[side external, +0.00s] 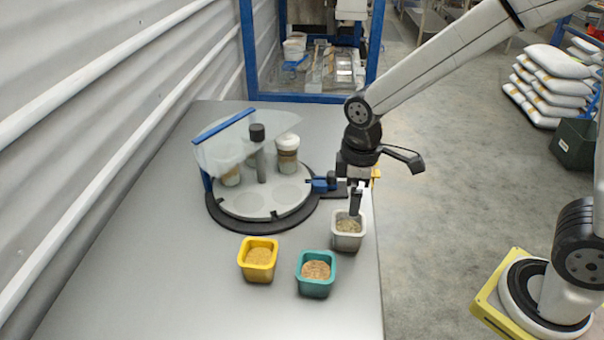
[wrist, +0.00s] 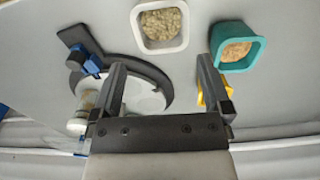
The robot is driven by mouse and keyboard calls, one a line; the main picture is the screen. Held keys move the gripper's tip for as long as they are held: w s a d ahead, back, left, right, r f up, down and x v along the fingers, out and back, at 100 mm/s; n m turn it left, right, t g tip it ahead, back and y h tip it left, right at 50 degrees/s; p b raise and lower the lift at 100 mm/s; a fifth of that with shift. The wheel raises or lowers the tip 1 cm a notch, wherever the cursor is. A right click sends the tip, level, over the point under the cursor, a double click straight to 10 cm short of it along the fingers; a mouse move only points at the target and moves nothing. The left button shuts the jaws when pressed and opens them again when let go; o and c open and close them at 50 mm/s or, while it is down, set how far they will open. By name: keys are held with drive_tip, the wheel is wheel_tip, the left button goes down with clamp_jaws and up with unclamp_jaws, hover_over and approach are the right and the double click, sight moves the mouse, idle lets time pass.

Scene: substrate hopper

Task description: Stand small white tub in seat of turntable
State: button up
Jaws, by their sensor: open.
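The small white tub (side external: 348,242), filled with grainy substrate, stands upright on the table near its right edge. In the wrist view the tub (wrist: 163,46) lies beyond the fingertips, not between them. My gripper (side external: 356,210) is open and empty, pointing down by the tub's back rim; it also shows in the wrist view (wrist: 161,68). I cannot tell whether a finger touches the rim. The turntable (side external: 262,208) is behind and left of the tub. Its front-left seat (side external: 240,204) is an empty round recess. The turntable also shows in the wrist view (wrist: 146,98).
A yellow tub (side external: 258,272) and a teal tub (side external: 314,287) stand in front. Jars (side external: 288,162) sit at the turntable's back, near a clear guard (side external: 222,150) and a black-topped post (side external: 257,134). A blue clamp (side external: 322,184) is at the turntable's right. The front-left table is clear.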

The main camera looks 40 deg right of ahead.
sight(349, 222)
drive_tip(key=shift+w+a, duration=0.1)
drive_tip(key=shift+a, duration=0.05)
drive_tip(key=shift+f, duration=0.15)
drive_tip(key=shift+f, duration=4.3)
drive_tip(key=c, duration=0.7)
drive_tip(key=shift+r, duration=0.15)
drive_tip(key=shift+r, duration=2.35)
